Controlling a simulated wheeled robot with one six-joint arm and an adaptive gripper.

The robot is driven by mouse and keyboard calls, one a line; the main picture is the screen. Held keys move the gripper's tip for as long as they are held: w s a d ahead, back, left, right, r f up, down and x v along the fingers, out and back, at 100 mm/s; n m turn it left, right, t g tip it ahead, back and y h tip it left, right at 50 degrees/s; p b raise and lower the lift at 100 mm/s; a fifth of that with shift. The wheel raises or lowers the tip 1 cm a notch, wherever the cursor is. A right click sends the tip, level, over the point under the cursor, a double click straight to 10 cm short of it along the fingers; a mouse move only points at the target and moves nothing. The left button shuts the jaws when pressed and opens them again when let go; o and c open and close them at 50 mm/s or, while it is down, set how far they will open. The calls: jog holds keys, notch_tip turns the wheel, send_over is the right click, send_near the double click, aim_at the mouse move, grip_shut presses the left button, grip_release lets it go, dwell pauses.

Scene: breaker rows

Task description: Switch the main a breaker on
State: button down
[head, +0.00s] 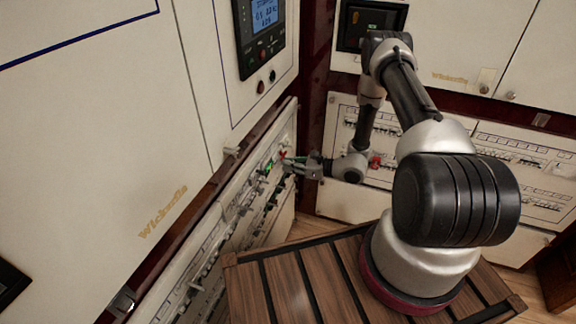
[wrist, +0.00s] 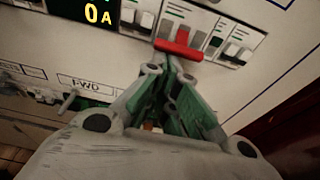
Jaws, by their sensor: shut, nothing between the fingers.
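My gripper (head: 288,164) is at the left-hand breaker panel (head: 235,205) in the head view, its fingertips close to a red part (head: 282,155). In the wrist view my gripper (wrist: 172,72) has its green-sided fingers drawn together, empty. A red bar-shaped handle (wrist: 179,49) lies just beyond the fingertips; I cannot tell whether they touch it. Behind it is a row of breakers with white and grey switches (wrist: 195,40). No label reading main a is legible, so I cannot tell which breaker it is. The fingers hide part of the panel below the handle.
A display (wrist: 98,14) reads 0 A in the wrist view. A small lever (wrist: 68,100) sticks out near a label. In the head view, a dark meter (head: 262,35) is above the panel, and another breaker panel (head: 510,165) is at right.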

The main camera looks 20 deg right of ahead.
jog(key=shift+r, duration=0.2)
jog(key=shift+s+d+r+g+h, duration=0.15)
jog(key=shift+r+g+h, duration=0.2)
jog(key=shift+h, duration=0.2)
jog(key=shift+s+d+r+g+h, duration=0.15)
jog(key=shift+r+g+h, duration=0.1)
jog(key=shift+g+h, duration=0.25)
jog(key=r+g+h, duration=0.2)
jog(key=h, duration=0.1)
jog(key=shift+s+d, duration=0.15)
jog(key=shift+d, duration=0.2)
jog(key=shift+r, duration=0.1)
jog(key=shift+r, duration=0.65)
